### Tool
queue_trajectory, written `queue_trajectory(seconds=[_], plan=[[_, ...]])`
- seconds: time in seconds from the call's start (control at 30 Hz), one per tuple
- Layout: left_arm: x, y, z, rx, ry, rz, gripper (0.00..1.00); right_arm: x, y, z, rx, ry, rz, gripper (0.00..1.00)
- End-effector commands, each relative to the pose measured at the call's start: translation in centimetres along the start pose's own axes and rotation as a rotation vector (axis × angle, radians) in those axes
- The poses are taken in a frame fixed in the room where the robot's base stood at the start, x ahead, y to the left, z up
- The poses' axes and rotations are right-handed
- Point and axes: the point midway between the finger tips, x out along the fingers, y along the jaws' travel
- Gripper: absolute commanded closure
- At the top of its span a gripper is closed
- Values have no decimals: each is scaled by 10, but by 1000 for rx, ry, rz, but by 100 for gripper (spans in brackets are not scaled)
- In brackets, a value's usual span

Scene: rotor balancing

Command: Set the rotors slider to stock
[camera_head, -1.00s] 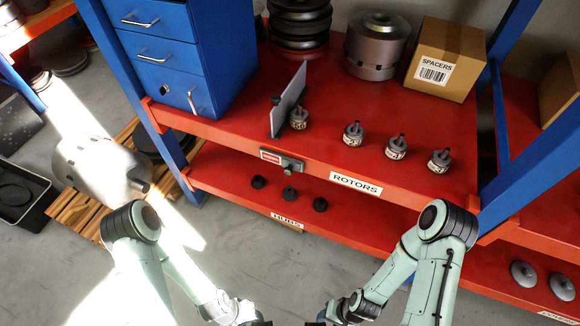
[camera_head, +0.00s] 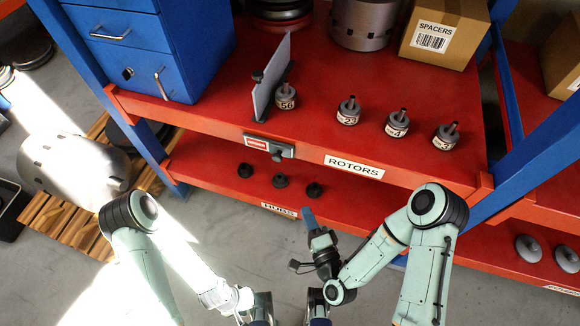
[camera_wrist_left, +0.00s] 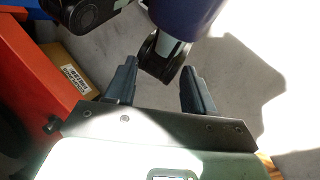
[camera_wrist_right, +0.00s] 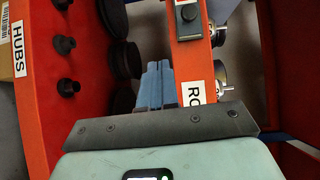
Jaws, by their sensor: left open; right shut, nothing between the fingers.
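The rotors slider (camera_head: 270,147) is a grey plate with a dark knob on the front edge of the red upper shelf, left of the ROTORS label (camera_head: 354,167). A small red panel shows on its left part, its text too small to read; the knob sits toward the right. The slider also shows at the top of the right wrist view (camera_wrist_right: 188,18). My right gripper (camera_head: 308,214) is shut and empty, its blue fingers below and in front of the shelf edge, apart from the slider. My left gripper (camera_wrist_left: 158,88) is open and empty, low in front of the shelf.
Several rotors (camera_head: 348,111) stand on the upper shelf (camera_head: 420,168), one beside a grey upright divider (camera_head: 272,80). Several dark hubs (camera_head: 279,181) lie on the lower shelf. A spacers box (camera_head: 440,35) and blue drawers (camera_head: 150,50) stand behind. The floor in front is clear.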

Motion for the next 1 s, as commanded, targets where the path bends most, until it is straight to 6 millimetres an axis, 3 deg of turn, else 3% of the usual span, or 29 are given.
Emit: queue_trajectory(seconds=[0.1, 0.27, 0.67, 1.0], plan=[[6, -2, 0, 0, 0, 0, 46, -1, -18, -3, 79, 31, -102, 100], [7, -2, -1, 0, 1, 0, 46, -2, -29, -5, 123, 48, -156, 100], [9, -3, -2, 0, 4, 1, 46, 0, -29, -6, 121, 49, -158, 100], [42, -8, -22, 4, 53, 11, 46, 25, -29, -7, 119, 48, -162, 100]])
